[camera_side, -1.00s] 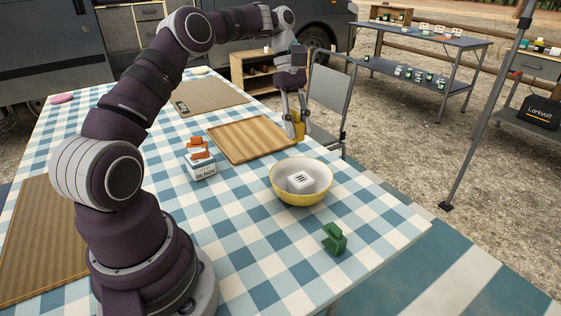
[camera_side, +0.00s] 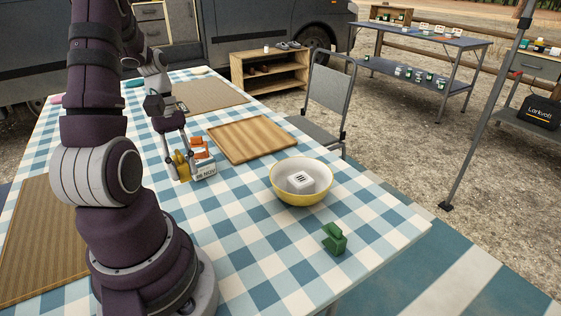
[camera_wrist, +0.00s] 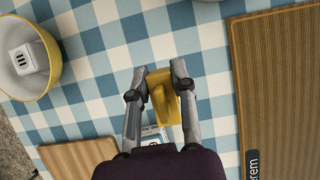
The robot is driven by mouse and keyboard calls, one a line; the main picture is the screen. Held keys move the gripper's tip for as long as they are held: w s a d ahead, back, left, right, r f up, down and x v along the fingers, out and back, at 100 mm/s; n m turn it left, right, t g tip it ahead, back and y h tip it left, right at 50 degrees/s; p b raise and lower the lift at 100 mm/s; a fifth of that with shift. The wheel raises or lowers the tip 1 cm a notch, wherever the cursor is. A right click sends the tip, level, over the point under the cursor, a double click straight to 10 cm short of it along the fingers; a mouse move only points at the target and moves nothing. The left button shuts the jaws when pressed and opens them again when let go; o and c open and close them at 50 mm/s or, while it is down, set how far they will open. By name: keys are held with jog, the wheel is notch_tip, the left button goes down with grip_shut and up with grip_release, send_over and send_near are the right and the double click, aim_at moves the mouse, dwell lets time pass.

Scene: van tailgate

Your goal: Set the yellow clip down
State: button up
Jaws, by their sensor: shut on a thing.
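My gripper (camera_side: 181,174) is low over the checked tablecloth, left of the calendar block (camera_side: 205,170). It is shut on the yellow clip (camera_side: 182,164). In the wrist view the yellow clip (camera_wrist: 170,95) sits between the two fingers of my gripper (camera_wrist: 158,70), with blue-and-white cloth around it. The fingers hide part of the clip. I cannot tell whether the clip touches the cloth.
An orange clip-like piece (camera_side: 198,147) is on the calendar block, close to my gripper. A wooden board (camera_side: 253,138), a yellow-white bowl (camera_side: 300,195) holding a white cube (camera_side: 301,180), and a green clip (camera_side: 335,240) lie to the right. Cloth in front is clear.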

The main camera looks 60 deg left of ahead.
aim_at(197, 218)
notch_tip(197, 218, down, 9)
jog(key=shift+r, duration=0.1)
jog(key=o, duration=0.8)
jog(key=v, duration=1.1)
jog(key=w+d+r+m+t+y, duration=0.1)
jog(key=w+d+r+m+y, duration=0.1)
jog(key=w+d+r+m, duration=0.5)
jog(key=d+m+t, duration=0.1)
jog(key=d+m, duration=0.2)
jog(key=d, duration=0.1)
jog(key=d+r+m+t+y, duration=0.1)
jog(key=d+m+t, duration=0.1)
jog(key=d+m, duration=0.2)
jog(key=d+r+m+t+y, duration=0.1)
jog(key=d+m, duration=0.3)
jog(key=d, duration=0.1)
jog(key=shift+s+r+t, duration=0.25)
jog(key=shift+t, duration=0.05)
